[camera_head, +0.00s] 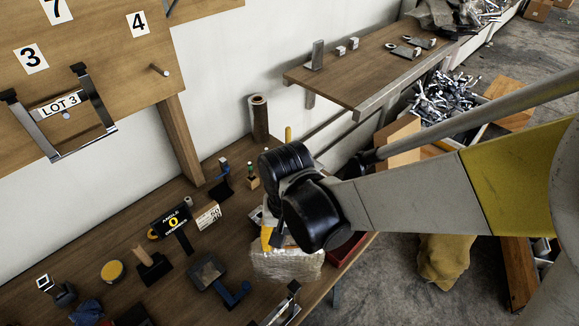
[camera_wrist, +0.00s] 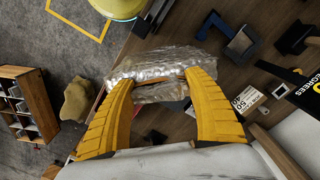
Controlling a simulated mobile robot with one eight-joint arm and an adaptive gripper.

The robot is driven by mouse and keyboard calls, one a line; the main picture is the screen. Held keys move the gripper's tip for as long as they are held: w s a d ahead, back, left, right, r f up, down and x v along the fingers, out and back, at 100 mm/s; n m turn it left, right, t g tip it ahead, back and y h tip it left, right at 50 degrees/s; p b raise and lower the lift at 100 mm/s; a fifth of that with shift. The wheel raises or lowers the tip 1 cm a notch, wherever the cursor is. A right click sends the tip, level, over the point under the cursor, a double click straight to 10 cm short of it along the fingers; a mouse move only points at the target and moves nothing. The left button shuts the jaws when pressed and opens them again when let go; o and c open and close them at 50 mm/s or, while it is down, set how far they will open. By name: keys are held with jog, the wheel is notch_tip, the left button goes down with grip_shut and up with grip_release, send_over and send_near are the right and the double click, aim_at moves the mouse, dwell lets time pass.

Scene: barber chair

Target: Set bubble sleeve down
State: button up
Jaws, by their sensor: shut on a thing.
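The bubble sleeve (camera_head: 288,264) is a clear, crinkled wrap near the right edge of the wooden bench. In the wrist view the sleeve (camera_wrist: 150,66) lies across and between the tips of my yellow fingers. My gripper (camera_wrist: 162,82) is shut on it, one finger at each side. In the head view my gripper (camera_head: 267,238) is mostly hidden behind my black wrist joint, with a bit of yellow showing above the sleeve. I cannot tell whether the sleeve touches the bench top.
The bench (camera_head: 215,275) holds a black angle sign (camera_head: 170,222), a blue-handled tool (camera_head: 215,275), a yellow round tin (camera_head: 113,271) and a brown roll (camera_head: 259,118). A red tray (camera_head: 346,249) is right beside the sleeve. A metal clamp-like piece (camera_head: 284,305) stands in front.

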aim_at(285, 265)
jog(key=shift+a+f, duration=0.25)
jog(key=shift+s+f, duration=0.1)
jog(key=shift+f, duration=0.15)
jog(key=shift+f+b, duration=0.75)
jog(key=shift+f, duration=0.9)
jog(key=shift+f, duration=0.2)
jog(key=o, duration=1)
